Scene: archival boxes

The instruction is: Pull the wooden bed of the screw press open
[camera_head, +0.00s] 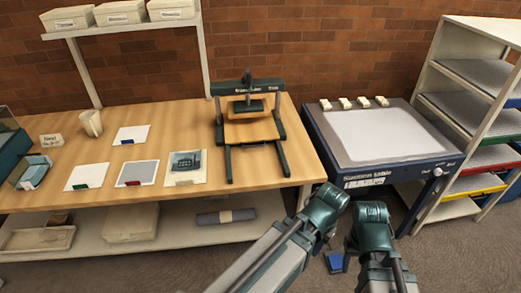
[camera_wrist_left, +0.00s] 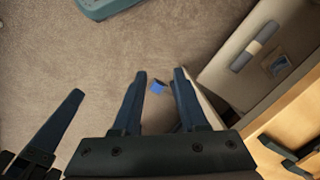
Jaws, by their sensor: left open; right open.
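The screw press (camera_head: 276,105) stands on the wooden bench in the head view, a dark green frame with its screw on top. Its wooden bed (camera_head: 252,131) lies flat between the posts under the dark platen (camera_head: 249,105). Two dark rails run forward from it over the bench, with no bed on their front part. My left gripper (camera_wrist_left: 158,76) is open and empty above the floor in the left wrist view. My right gripper (camera_head: 350,258) is low in front of the bench, open, its fingers mostly hidden by its wrist. Both grippers are well away from the press.
The suction table (camera_head: 323,130) stands right of the bench, beside a rack of coloured trays (camera_head: 480,155). A small blue object (camera_wrist_left: 157,86) lies on the floor.

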